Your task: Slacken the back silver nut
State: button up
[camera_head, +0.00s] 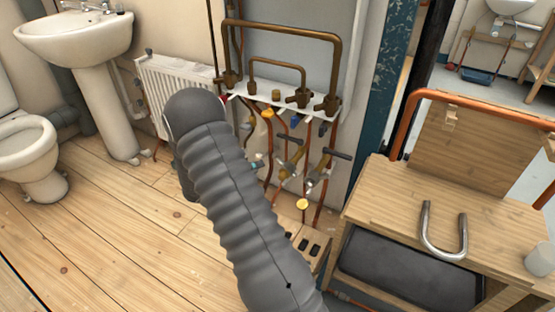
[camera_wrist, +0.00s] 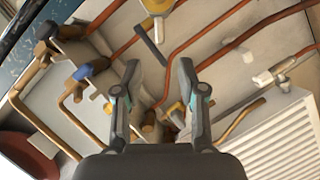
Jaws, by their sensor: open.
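My gripper (camera_wrist: 159,72) is open in the wrist view, its two dark fingers spread apart with teal inner parts. Brass fittings (camera_wrist: 151,130) show between and behind the fingers, among copper pipes; nothing is clearly held. In the head view two valves with dark lever handles stand on the pipes, a rear one (camera_head: 293,158) and a nearer one (camera_head: 319,173). Each has pale silver-looking parts, too small to tell as nuts. I cannot tell which part is the back silver nut. My grey sleeved arm hides most of my gripper in the head view.
A brass pipe frame (camera_head: 282,27) and white rail stand above the valves. A white radiator (camera_head: 175,85) is on the left; it also shows in the wrist view (camera_wrist: 285,140). A wooden bench (camera_head: 385,195) with a U-shaped metal piece (camera_head: 426,235) stands right. Floor at left is clear.

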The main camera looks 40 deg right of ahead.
aim_at(276, 160)
jog(key=p+x, duration=0.1)
jog(key=x, duration=1)
grip_shut()
